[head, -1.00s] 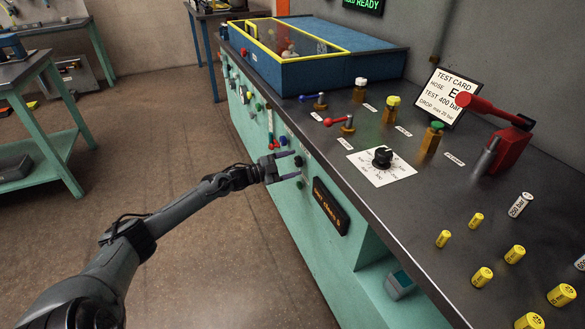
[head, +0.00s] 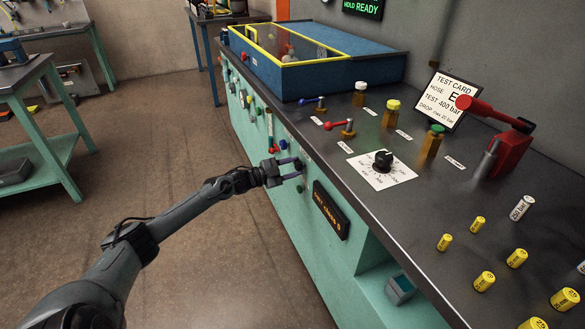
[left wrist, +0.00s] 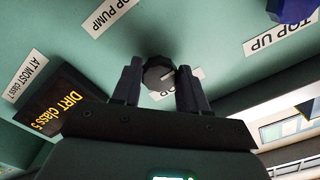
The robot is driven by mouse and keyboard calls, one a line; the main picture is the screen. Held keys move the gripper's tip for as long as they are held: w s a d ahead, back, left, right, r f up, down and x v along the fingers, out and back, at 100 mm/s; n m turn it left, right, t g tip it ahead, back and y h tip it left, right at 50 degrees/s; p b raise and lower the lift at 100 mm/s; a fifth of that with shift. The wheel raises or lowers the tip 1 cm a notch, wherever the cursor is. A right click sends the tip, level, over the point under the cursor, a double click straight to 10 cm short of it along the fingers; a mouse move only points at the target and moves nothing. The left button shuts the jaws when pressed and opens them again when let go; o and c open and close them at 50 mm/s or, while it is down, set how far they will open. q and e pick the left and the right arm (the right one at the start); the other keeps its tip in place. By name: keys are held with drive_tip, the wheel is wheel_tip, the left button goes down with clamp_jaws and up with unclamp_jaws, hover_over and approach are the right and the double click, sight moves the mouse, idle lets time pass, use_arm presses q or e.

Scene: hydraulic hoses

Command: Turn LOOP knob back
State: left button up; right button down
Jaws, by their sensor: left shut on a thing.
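A small dark knob (left wrist: 158,74) with a pale pointer line sits on the green front panel of the bench. In the left wrist view it is between the two fingers of my left gripper (left wrist: 155,82), which is shut on it. In the head view my left gripper (head: 297,168) reaches the panel from the left, and its fingers straddle the dark knob (head: 299,163). The label by the knob is mostly hidden, so I cannot read its name. My right gripper is not in view.
A dark display (left wrist: 45,98) beside the knob reads "DIRT class 5". Other labels (left wrist: 110,15) and a blue knob (left wrist: 292,8) are near. Above, the bench top holds a pressure dial (head: 383,160), valves and yellow fittings.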

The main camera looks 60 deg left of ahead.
use_arm(q)
drive_tip(key=shift+r+n+p, duration=0.25)
drive_tip(key=shift+n+p, duration=0.35)
drive_tip(key=shift+p, duration=0.4)
drive_tip(key=n+p, duration=0.2)
drive_tip(key=shift+p, duration=0.35)
drive_tip(key=n+p, duration=0.2)
drive_tip(key=n, duration=0.2)
drive_tip(key=shift+f+p, duration=0.1)
drive_tip(key=shift+p, duration=0.25)
drive_tip(key=n+p, duration=0.1)
drive_tip(key=n, duration=0.1)
drive_tip(key=shift+d+n, duration=0.1)
drive_tip(key=shift+n, duration=0.2)
drive_tip(key=n+p, duration=0.1)
drive_tip(key=n, duration=0.1)
drive_tip(key=shift+n, duration=0.4)
drive_tip(key=n+p, duration=0.1)
drive_tip(key=n, duration=0.4)
drive_tip(key=shift+d+f, duration=0.1)
drive_tip(key=shift+d, duration=0.05)
drive_tip(key=o, duration=1.1)
drive_tip(key=shift+s, duration=0.1)
drive_tip(key=shift+c, duration=0.2)
